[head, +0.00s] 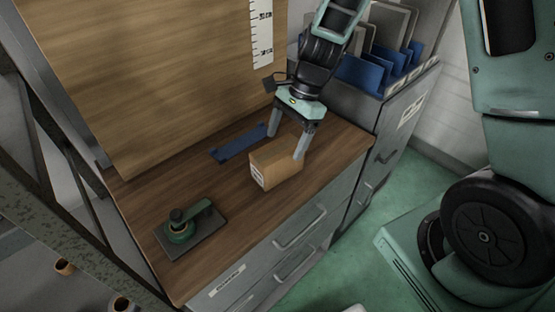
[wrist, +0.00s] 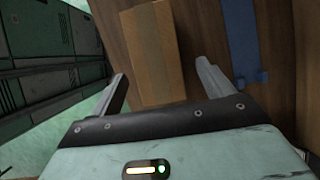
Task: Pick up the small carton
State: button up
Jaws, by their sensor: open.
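The small carton (head: 275,169) is a brown cardboard box with a white label, lying on the wooden worktop in the head view. In the wrist view the carton (wrist: 151,52) shows its taped top, ahead of the fingertips and roughly between their lines. My gripper (head: 288,146) is open above the carton's far right part in the head view; one finger overlaps the carton in the picture. Whether that finger touches it, I cannot tell. In the wrist view my gripper (wrist: 160,82) has both fingers spread wide with nothing held between them.
A blue bracket (head: 239,144) lies on the worktop behind the carton. A green tool on a dark plate (head: 190,233) sits at the front left. Blue and grey panels (head: 365,72) stand in a rack at the back right. Bare worktop (head: 215,180) lies left of the carton.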

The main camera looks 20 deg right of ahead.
aim_at(278, 160)
jog(key=x, duration=0.5)
jog(key=shift+s+a+f+p, duration=0.15)
jog(key=shift+s+a+p, duration=0.1)
jog(key=shift+p, duration=0.15)
jog(key=shift+a+f, duration=0.15)
jog(key=shift+f, duration=0.2)
jog(key=shift+f, duration=0.25)
jog(key=c, duration=1.2)
